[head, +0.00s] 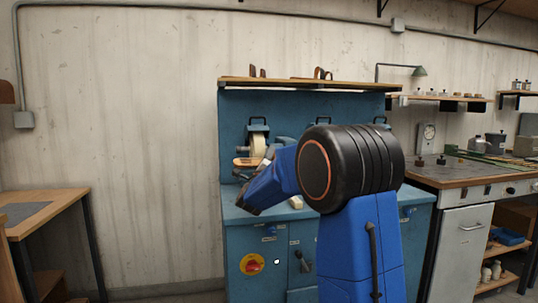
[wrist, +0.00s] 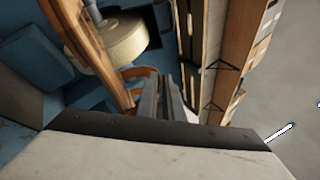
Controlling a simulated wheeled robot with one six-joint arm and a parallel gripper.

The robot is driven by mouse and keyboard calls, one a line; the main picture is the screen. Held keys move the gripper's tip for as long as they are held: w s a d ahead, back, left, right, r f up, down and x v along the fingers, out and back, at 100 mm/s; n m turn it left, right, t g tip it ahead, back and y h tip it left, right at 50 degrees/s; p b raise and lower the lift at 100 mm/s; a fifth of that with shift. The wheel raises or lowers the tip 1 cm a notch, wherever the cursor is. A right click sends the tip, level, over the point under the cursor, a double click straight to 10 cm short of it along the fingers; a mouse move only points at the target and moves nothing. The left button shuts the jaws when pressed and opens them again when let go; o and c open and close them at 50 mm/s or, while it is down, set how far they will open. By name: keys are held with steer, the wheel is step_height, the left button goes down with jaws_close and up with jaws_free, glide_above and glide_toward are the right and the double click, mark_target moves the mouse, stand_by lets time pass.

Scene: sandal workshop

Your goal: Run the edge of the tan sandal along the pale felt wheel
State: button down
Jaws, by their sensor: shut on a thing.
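The tan sandal (head: 247,161) is at the blue machine, just below and in front of the pale felt wheel (head: 258,145). In the wrist view the sandal (wrist: 118,84) is a curved brown edge with a strap loop, close beside the cream wheel (wrist: 112,42). I cannot tell whether edge and wheel touch. My gripper (wrist: 167,88) is shut on the sandal, with its fingers at the strap side. In the head view my arm hides most of the gripper and part of the machine.
The blue machine (head: 240,213) has a top shelf (head: 300,84) with sandals on it. A wooden table (head: 62,200) stands at left. A workbench (head: 480,180) with tools stands at right. Bare wall lies left of the machine.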

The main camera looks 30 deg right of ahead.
steer(key=shift+w+a+r+g, duration=0.1)
steer(key=shift+a+r+g, duration=0.1)
steer(key=shift+a+g, duration=0.3)
steer(key=shift+w+d+r, duration=0.1)
steer(key=shift+w+r, duration=0.05)
steer(key=shift+w, duration=0.3)
stand_by(2.3)
steer(key=shift+w+a+r, duration=0.1)
steer(key=shift+w+a, duration=0.1)
steer(key=shift+a, duration=0.65)
steer(key=shift+w+a+f, duration=0.1)
steer(key=shift+w+a, duration=0.05)
steer(key=shift+a, duration=0.7)
steer(key=shift+w+a+r, duration=0.1)
steer(key=shift+w+a, duration=0.1)
steer(key=shift+a, duration=0.65)
stand_by(2.2)
